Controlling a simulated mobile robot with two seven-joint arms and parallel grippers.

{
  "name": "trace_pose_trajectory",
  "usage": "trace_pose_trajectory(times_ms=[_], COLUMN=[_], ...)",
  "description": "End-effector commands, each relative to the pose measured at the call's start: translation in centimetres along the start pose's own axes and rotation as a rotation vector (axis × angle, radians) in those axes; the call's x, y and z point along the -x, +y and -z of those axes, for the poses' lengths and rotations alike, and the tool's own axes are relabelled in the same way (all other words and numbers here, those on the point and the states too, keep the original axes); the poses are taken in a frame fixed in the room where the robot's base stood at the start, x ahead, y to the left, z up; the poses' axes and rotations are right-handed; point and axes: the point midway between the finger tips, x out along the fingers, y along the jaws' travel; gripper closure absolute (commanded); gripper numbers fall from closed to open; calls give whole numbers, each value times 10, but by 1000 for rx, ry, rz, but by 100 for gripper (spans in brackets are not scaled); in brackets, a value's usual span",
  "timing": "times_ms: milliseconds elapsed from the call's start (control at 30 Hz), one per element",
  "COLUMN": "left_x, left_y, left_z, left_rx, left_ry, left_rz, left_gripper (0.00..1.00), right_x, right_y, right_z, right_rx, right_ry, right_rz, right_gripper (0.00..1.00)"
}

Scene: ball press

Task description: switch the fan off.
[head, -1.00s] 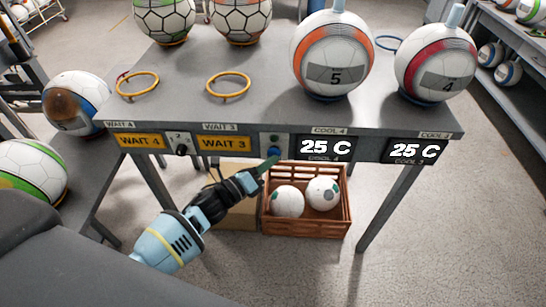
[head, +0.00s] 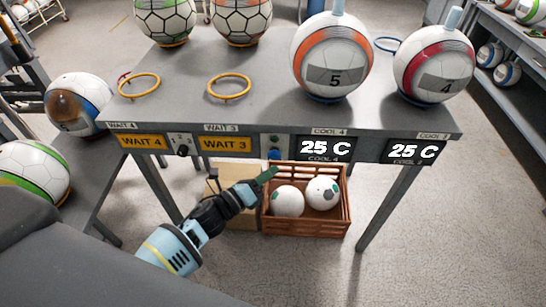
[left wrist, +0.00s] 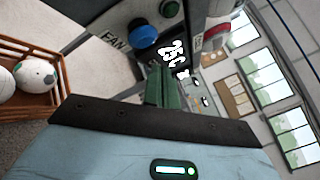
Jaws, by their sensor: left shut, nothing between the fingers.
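A round blue button (head: 275,154) sits on the front edge of the grey table, left of the COOL 4 display. A small green button or lamp (head: 275,138) is just above it. In the left wrist view the blue button (left wrist: 145,35) is beside a FAN label (left wrist: 114,40), with the dark green one (left wrist: 172,8) near it. My left gripper (head: 272,171), with green fingers, is shut and empty, just below and apart from the blue button. Its fingers (left wrist: 165,88) also show in the left wrist view. My right gripper is not in view.
The COOL displays (head: 325,149) both read 25 C. A brown crate (head: 305,227) with two balls stands below the table, close to my left gripper. Several balls and two yellow rings (head: 229,86) are on the table (head: 185,75). A dial (head: 181,145) sits between the WAIT displays.

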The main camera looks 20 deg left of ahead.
Motion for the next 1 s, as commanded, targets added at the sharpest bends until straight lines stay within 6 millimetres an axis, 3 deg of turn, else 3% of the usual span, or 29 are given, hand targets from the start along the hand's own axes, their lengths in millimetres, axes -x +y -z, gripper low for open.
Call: trace_pose_trajectory(times_ms=[400,1000], left_x=[22,24], left_y=[-17,-17], left_z=[16,17], left_rx=[0,-1], left_ry=[-1,-1], left_rz=[0,0], left_gripper=[100,100], right_x=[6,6], right_y=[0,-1], right_z=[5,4], right_rx=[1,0], right_ry=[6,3], right_rz=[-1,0], right_gripper=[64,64])
